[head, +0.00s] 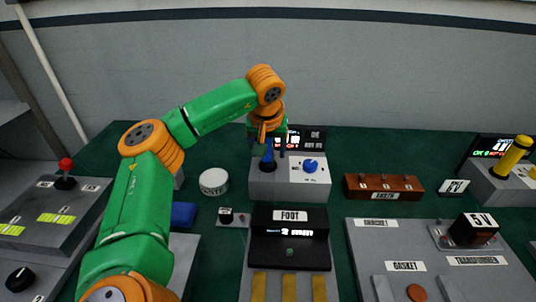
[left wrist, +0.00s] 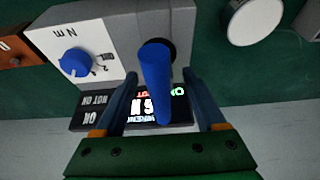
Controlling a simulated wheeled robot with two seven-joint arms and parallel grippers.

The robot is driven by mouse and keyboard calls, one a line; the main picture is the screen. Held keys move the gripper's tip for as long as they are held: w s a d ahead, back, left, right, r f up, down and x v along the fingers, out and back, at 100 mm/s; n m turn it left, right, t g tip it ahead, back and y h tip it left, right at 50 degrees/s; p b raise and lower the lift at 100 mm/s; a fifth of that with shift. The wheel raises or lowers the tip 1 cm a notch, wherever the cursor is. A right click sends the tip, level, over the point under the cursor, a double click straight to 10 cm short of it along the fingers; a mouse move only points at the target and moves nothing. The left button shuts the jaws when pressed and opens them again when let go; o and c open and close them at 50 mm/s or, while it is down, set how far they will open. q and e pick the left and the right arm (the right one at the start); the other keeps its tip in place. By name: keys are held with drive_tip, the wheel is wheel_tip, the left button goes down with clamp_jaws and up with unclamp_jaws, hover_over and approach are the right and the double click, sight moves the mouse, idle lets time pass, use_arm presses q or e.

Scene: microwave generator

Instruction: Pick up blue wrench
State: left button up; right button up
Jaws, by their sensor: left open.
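The blue wrench (head: 267,158) stands upright with its lower end at a dark round socket on top of a grey box (head: 262,188). In the left wrist view its blue handle (left wrist: 155,80) points toward the camera, between my two fingers. My left gripper (head: 272,149) reaches down over the box from above. It also shows in the left wrist view (left wrist: 160,76), open, with a finger on each side of the handle and visible gaps between. The gripper partly hides the wrench in the head view. My right gripper is not in view.
A blue knob (head: 310,166) sits on the same box, with a lit display (head: 290,141) behind. A white round container (head: 214,181) is to the left. A brown labelled block (head: 384,187) and a yellow handle (head: 513,154) are to the right. A black FOOT unit (head: 290,249) stands in front.

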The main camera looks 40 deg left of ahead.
use_arm(q)
drive_tip(key=shift+s+d+r, duration=0.1)
drive_tip(key=c, duration=0.5)
clamp_jaws()
